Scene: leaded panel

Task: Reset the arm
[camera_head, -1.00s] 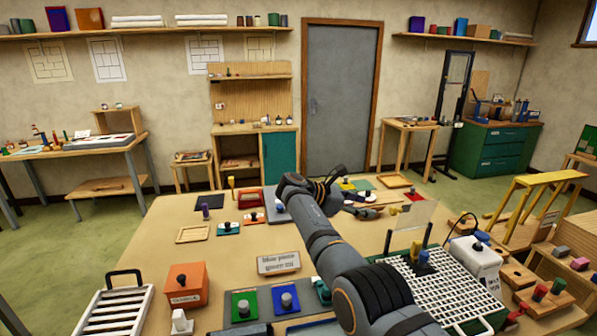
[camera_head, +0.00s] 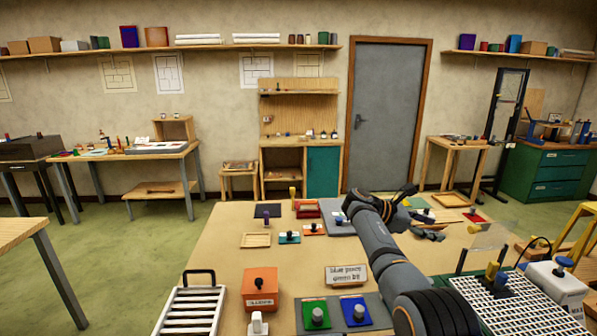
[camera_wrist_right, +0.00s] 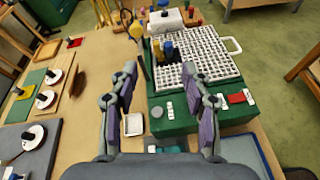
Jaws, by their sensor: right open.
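My right arm reaches across the workbench (camera_head: 215,245) in the head view. Its gripper (camera_head: 408,192) is over the far part of the bench, seen small and partly hidden by its own wrist. In the right wrist view the two purple-padded fingers (camera_wrist_right: 165,78) are spread wide apart with nothing between them. Below and beyond them lies a green box with a white grid top (camera_wrist_right: 205,55), with a yellow and a blue piece standing on it. My left gripper does not show in either view.
An orange box (camera_head: 262,290), a white slatted rack (camera_head: 188,312) and green and blue knobbed blocks stand at the bench's near side. A sign (camera_head: 346,275) stands behind the blocks. A clear upright sheet (camera_head: 490,237) is right of the arm.

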